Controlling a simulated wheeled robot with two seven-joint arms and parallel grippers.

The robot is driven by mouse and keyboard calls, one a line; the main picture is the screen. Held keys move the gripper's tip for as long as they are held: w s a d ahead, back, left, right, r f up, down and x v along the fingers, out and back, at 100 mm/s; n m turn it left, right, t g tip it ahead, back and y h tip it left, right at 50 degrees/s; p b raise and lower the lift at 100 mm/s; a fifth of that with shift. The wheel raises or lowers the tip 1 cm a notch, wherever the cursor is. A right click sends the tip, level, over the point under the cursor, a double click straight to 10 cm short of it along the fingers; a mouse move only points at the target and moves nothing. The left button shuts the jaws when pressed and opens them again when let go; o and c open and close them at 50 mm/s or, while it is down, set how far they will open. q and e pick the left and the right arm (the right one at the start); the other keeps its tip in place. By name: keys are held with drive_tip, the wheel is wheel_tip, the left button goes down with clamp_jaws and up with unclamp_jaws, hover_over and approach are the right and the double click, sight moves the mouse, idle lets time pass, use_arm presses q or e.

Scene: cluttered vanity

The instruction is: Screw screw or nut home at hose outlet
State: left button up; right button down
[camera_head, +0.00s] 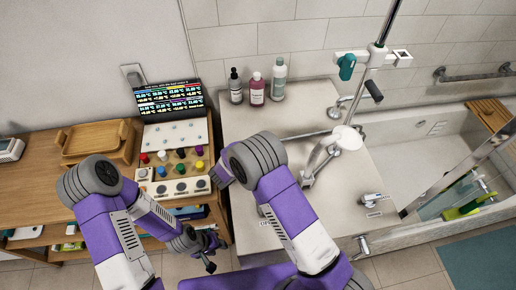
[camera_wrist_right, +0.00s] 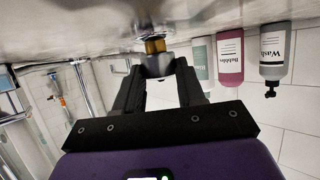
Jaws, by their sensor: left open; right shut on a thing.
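I cannot tell how far the two are engaged. In the head view my right arm covers this spot, and the right fingertips are hidden. My left gripper (camera_head: 214,252) is open and empty, low in front of the wooden bench and away from the fitting.
Three bottles (camera_head: 257,90) stand at the back of the pale counter (camera_head: 306,100). A shower handset (camera_head: 318,160) and tap parts are right of my right arm. A wooden tray (camera_head: 95,142), coloured knobs (camera_head: 181,153) and a display (camera_head: 168,97) occupy the bench.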

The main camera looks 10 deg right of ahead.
idle(0.4)
drive_tip(key=shift+r+p, duration=0.9)
drive_tip(key=shift+r, duration=0.25)
